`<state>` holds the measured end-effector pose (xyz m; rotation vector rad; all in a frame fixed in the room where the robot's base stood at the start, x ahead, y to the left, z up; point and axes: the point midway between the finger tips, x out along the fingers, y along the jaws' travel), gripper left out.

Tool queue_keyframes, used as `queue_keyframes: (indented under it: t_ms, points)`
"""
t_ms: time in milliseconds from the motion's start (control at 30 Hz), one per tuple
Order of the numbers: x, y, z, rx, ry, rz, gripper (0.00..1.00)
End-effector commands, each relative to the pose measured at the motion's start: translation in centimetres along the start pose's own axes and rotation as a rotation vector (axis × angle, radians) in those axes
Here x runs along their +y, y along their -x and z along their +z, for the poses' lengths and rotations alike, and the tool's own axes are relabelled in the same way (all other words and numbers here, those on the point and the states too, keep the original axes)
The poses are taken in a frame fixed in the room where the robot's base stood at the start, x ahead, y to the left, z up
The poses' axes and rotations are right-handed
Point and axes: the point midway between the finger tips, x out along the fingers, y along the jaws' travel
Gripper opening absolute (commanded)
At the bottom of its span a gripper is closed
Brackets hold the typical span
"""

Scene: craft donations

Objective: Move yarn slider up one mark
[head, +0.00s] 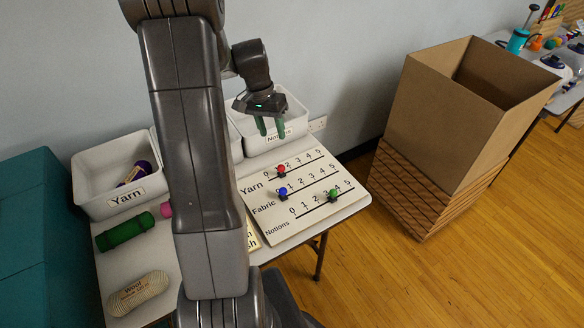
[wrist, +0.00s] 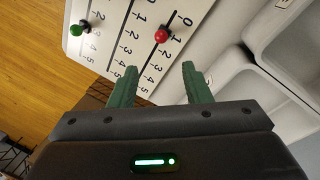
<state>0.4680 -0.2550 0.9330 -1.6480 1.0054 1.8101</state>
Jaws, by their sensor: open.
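The slider board (head: 262,226) lies on the table with three numbered rows, Yarn, Fabric and Notions. The red yarn slider knob (head: 281,170) sits on the top row, at about the 1 mark; it also shows in the wrist view (wrist: 161,36). The blue fabric knob (head: 283,192) is low on its row. The green notions knob (head: 333,195) is near 3, and shows in the wrist view (wrist: 78,29). My gripper (head: 271,127) is open and empty, above the board's back edge. In the wrist view the red knob lies ahead of its green fingers (wrist: 160,68), apart from them.
White bins stand along the wall, one labelled Yarn (head: 84,193) and one labelled Notions (head: 293,118) behind the board. A green roll (head: 125,230) and a wool skein (head: 138,294) lie on the table's left. A tall cardboard box (head: 432,122) stands on the floor at right.

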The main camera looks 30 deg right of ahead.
Motion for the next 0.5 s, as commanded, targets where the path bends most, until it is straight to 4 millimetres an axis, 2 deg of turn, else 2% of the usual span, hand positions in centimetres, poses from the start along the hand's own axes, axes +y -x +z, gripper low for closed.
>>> queue_keyframes:
  t_ms: [500]
  points:
    - [0.0, -10.1, 0.1, -0.005, -0.001, 0.001, 0.44]
